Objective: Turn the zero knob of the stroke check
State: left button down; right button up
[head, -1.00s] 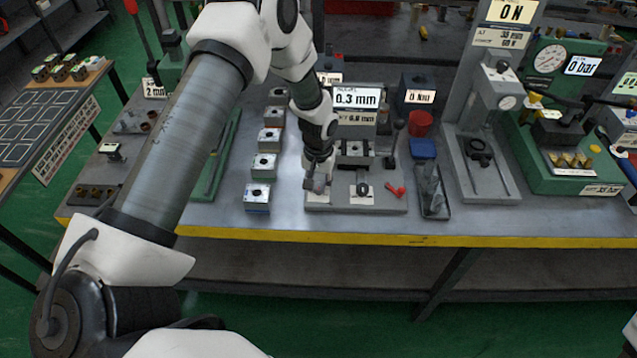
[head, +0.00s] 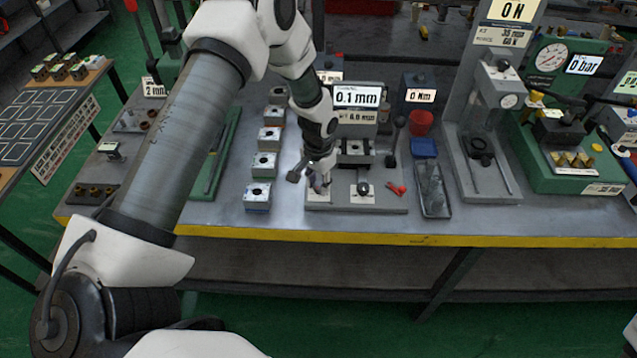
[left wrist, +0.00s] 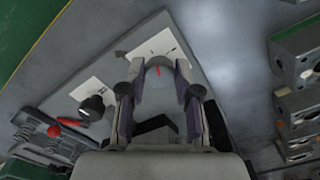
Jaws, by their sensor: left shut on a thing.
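The stroke check (head: 375,205) is a grey plate station at the table's front, with a display (head: 357,96) reading 0.1 mm. A smaller line below it is hard to read. My left gripper (head: 318,188) is low over the front left of the plate. In the left wrist view its fingers (left wrist: 161,90) are shut on the zero knob (left wrist: 158,74), a round grey knob with a red mark, standing by a white scale label (left wrist: 162,43). In the head view the gripper mostly hides the knob. My right gripper is out of view.
A black knob (head: 363,188) on a white label and a red-handled part (head: 397,188) are to the right. Several valve blocks (head: 258,196) stand in a column to the left. A dark tray (head: 432,190) and a press (head: 485,155) stand further right.

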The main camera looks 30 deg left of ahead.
aim_at(318, 186)
pick_arm(q)
jog(key=shift+m, duration=0.6)
jog(key=c, duration=0.8)
grip_release()
notch_tip(318, 186, up, 12)
